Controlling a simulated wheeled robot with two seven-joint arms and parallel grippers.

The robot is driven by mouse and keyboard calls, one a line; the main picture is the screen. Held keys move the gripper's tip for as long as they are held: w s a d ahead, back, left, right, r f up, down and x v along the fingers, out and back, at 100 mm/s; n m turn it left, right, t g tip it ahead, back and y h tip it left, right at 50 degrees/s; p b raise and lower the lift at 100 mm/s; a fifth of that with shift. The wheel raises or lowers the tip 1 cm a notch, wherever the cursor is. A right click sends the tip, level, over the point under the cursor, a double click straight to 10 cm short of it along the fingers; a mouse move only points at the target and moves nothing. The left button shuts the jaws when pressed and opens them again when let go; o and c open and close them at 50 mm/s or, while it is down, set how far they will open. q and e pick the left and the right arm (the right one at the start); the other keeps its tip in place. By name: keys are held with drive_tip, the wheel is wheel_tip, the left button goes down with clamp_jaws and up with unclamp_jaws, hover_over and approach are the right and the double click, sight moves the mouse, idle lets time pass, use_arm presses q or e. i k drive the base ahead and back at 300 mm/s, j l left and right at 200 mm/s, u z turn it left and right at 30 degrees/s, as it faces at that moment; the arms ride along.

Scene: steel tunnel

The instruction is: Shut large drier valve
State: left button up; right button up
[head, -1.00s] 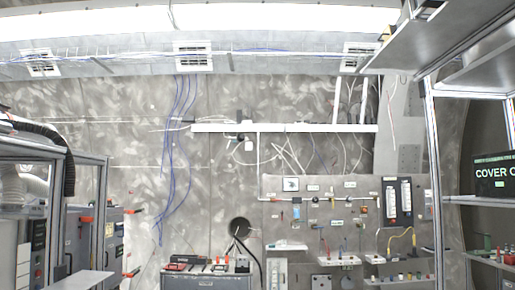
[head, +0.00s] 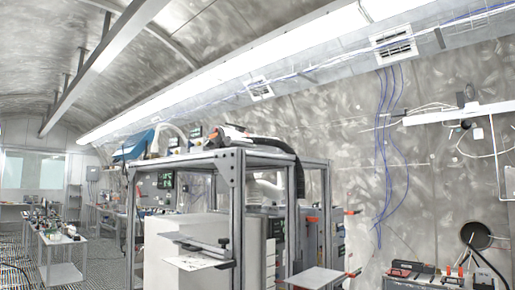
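I cannot pick out the large drier valve for sure. Small red-orange handles stick out from the grey cabinets beside the metal frame: an upper handle (head: 352,212), one to its left (head: 312,220) and a lower handle (head: 353,274). They are too small to tell whether any is a valve or how it is set. Neither of my grippers shows in the head view.
An aluminium frame (head: 237,200) surrounds a white box (head: 165,250) and grey cabinets (head: 335,240). A toolbox (head: 425,278) stands at lower right. A bench (head: 58,240) stands far left, with grated floor (head: 95,278) beside it.

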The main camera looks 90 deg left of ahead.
sight(189, 144)
drive_tip(key=u, duration=2.95)
drive_tip(key=i, duration=1.5)
